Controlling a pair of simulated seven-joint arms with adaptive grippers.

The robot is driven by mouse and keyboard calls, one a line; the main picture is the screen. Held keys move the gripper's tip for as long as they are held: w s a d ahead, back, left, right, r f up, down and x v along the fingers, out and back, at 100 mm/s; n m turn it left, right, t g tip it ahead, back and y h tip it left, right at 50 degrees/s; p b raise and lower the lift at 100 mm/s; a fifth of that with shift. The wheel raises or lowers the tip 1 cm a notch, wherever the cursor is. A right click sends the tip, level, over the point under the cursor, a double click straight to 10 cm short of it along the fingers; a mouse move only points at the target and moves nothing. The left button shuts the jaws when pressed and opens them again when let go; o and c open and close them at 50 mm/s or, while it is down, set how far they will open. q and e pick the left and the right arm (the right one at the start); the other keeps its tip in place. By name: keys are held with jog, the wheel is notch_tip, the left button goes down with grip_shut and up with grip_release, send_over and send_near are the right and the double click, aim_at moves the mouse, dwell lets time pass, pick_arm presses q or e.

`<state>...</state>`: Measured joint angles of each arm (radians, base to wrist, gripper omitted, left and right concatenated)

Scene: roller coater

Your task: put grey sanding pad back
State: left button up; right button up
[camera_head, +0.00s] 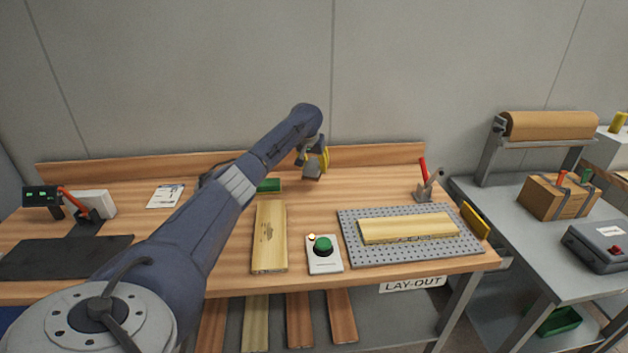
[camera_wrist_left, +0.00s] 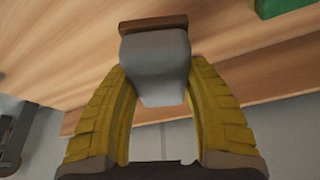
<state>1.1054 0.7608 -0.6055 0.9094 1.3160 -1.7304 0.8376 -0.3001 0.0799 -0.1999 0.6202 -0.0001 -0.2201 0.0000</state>
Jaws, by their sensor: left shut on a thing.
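The grey sanding pad (camera_wrist_left: 155,65) is held between the yellow fingers of my left gripper (camera_wrist_left: 158,95) in the left wrist view. It is a grey block with a brown strip along its far edge. In the head view the pad (camera_head: 312,172) is small below my left gripper (camera_head: 316,160), over the back of the wooden bench (camera_head: 370,183). I cannot tell whether the pad touches the bench top. My right gripper is not in view.
A green block (camera_head: 268,185) lies left of the pad. A wooden board (camera_head: 269,237), a green button box (camera_head: 324,252) and a perforated grey plate (camera_head: 365,254) with a board (camera_head: 408,228) lie in front. A red-handled clamp (camera_head: 427,182) stands right. The backboard (camera_head: 375,156) is close behind.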

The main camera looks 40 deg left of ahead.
aim_at(312, 167)
pick_arm(q)
jog(key=shift+f, duration=3)
jog(key=o, duration=1.2)
jog(key=shift+f, duration=0.15)
jog(key=shift+c, duration=0.2)
jog(key=v, duration=1.2)
